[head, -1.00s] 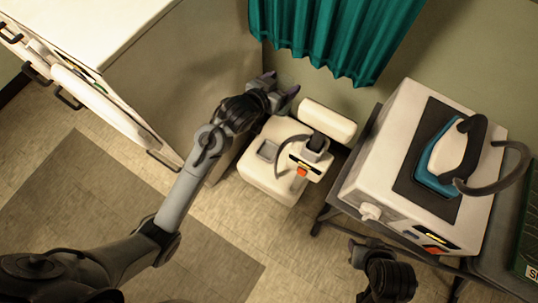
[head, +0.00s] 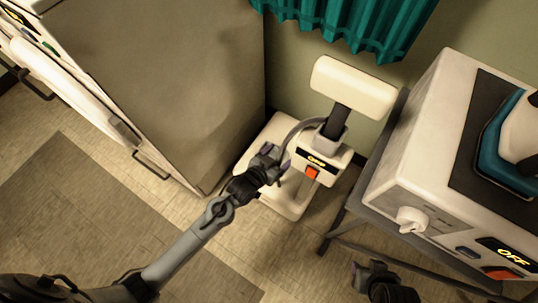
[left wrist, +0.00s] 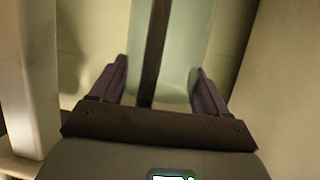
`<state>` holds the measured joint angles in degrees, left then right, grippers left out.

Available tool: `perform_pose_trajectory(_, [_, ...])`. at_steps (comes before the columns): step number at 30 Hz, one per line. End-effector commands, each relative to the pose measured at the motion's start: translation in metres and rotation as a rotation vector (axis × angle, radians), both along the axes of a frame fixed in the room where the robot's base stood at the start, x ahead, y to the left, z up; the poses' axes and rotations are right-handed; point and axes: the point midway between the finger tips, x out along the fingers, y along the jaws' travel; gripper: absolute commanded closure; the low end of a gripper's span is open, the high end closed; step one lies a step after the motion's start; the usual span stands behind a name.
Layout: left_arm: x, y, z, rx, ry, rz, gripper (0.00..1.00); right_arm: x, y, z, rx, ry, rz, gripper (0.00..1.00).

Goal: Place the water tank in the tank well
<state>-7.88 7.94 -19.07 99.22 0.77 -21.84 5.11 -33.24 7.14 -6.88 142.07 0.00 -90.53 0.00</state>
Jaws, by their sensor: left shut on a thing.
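A white floor-standing steamer or press unit (head: 280,130) stands by the wall in the head view, with a post, an OFF display and an orange-red switch. My left gripper (head: 276,160) is over its base, beside the post. In the left wrist view its two fingers (left wrist: 160,70) are either side of a pale, translucent greenish body, which looks like the water tank (left wrist: 184,45); a dark upright strip crosses it. The gripper is shut on it. In the head view my gripper hides the tank and the tank well. My right gripper (head: 376,278) is low in the picture, its fingers unclear.
A grey cabinet side (head: 170,80) stands close on the left. A white unit (head: 425,165) on a dark-framed stand is close on the right. A curved hose (head: 295,132) and a cream padded head (head: 352,88) rise by the post. A teal curtain (head: 350,25) hangs behind.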

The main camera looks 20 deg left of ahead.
Motion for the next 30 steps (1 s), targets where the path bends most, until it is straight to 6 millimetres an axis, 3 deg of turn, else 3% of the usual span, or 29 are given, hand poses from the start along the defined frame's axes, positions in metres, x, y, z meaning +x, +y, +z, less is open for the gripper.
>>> perform_pose_trajectory(18, [0.079, 0.06, -0.066, 0.002, -0.003, 0.002, 0.77, 0.0, 0.002, -0.054, 0.008, -0.001, -0.006, 0.57])
perform_pose_trajectory(30, [0.09, 0.069, -0.081, 0.001, -0.001, 0.001, 0.77, 0.0, 0.002, -0.066, 0.008, -0.001, -0.005, 0.57])
